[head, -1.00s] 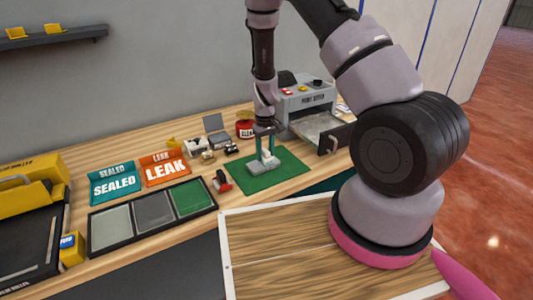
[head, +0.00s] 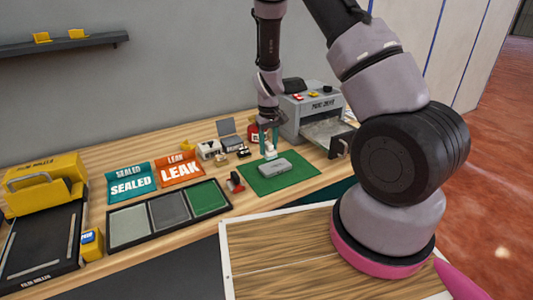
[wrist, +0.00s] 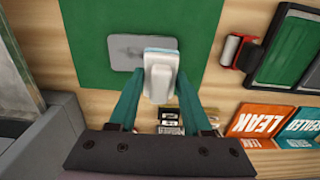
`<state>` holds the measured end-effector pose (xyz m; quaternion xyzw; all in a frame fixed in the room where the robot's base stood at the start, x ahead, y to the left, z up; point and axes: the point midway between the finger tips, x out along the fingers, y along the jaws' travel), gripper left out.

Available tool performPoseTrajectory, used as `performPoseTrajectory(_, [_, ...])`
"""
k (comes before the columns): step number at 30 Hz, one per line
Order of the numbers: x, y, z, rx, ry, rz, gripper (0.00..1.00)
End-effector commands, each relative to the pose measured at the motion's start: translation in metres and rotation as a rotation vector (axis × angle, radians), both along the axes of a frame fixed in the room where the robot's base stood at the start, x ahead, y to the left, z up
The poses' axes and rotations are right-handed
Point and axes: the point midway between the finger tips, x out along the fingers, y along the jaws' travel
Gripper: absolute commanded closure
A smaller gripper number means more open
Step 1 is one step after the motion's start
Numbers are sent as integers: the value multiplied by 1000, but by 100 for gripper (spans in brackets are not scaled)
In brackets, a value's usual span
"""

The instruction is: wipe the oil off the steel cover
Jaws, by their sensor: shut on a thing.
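The steel cover (head: 275,168) is a flat grey plate lying on a green mat (head: 298,179). The pad overlaps one end of the cover in the wrist view. I cannot tell whether it touches the cover. The part of the cover under the pad is hidden.
A grey printer-like machine (head: 306,107) stands behind and right of the mat. A small red-and-black object (head: 235,182) lies left of it. A black tray with three panels (head: 167,216) and SEALED (head: 132,182) and LEAK (head: 180,168) bins are further left.

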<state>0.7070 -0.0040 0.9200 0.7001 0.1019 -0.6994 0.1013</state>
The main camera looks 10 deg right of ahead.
Motion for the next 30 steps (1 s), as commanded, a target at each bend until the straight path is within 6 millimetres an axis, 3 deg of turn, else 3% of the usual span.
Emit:
performPoseTrajectory(9, [0, -6, 23, 0, 1, -5, 100])
performPoseTrajectory(30, [0, -6, 23, 0, 2, 13, 100])
